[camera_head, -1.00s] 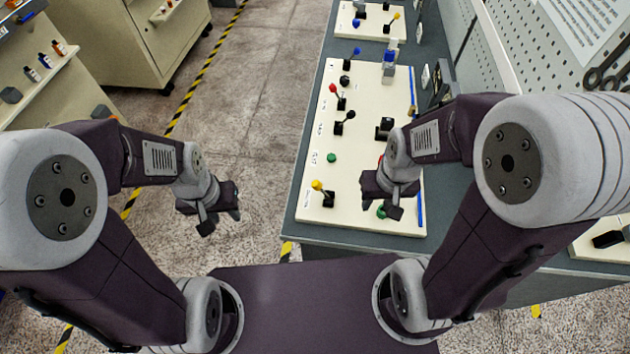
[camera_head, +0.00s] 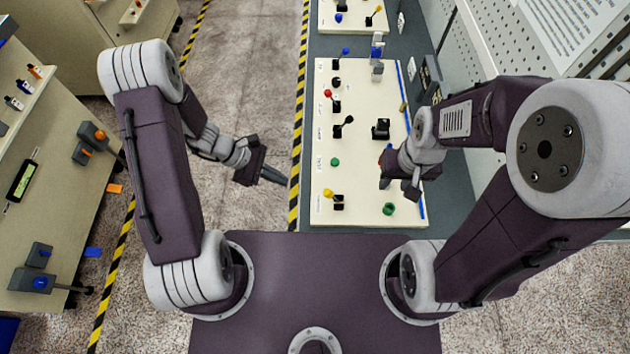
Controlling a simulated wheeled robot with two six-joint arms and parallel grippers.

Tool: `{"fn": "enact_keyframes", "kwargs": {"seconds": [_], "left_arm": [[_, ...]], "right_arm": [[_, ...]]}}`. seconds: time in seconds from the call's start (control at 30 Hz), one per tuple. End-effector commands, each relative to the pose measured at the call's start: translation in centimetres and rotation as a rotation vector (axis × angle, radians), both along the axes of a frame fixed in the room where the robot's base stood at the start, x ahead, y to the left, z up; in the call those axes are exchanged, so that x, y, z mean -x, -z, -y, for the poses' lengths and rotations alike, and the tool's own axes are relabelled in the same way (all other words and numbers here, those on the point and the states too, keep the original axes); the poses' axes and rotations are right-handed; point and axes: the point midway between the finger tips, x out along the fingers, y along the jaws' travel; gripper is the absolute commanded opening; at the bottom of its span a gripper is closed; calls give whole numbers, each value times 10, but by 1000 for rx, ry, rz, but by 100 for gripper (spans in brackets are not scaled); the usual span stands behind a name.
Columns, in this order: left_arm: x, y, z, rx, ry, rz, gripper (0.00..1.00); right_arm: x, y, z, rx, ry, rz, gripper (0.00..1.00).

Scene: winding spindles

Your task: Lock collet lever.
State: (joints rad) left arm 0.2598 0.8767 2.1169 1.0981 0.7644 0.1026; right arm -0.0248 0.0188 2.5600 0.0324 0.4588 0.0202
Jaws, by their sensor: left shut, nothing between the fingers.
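A cream panel (camera_head: 370,205) lies on the bench with several knobbed levers along its left side. From far to near they are a blue-knobbed lever (camera_head: 345,52), a red-knobbed lever (camera_head: 328,93), a black-knobbed lever (camera_head: 348,119) and a yellow-knobbed lever (camera_head: 328,193). The labels are too small to read, so I cannot tell which is the collet lever. My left gripper (camera_head: 276,177) is shut and empty, left of the panel's edge and apart from the levers. My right gripper (camera_head: 403,187) is above the panel's right side; its fingers are unclear and it partly hides a red part there.
A pegboard wall (camera_head: 480,60) stands right. Open floor (camera_head: 240,80) lies left, with another workbench (camera_head: 70,190) beyond.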

Motion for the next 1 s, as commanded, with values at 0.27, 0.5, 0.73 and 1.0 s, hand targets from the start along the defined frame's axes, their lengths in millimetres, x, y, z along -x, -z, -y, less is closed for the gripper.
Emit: {"fn": "enact_keyframes", "kwargs": {"seconds": [0.27,0.5,0.73,1.0], "left_arm": [[-1,0,-1,-3,0,3,0],[2,18,16,-1,5,-1,0],[4,56,49,-3,5,-2,0],[8,60,86,-3,6,4,0]], "right_arm": [[0,1,0,0,0,0,37],[0,-3,0,0,0,0,37],[0,-12,0,0,0,0,37],[0,-36,0,0,0,0,37]]}}
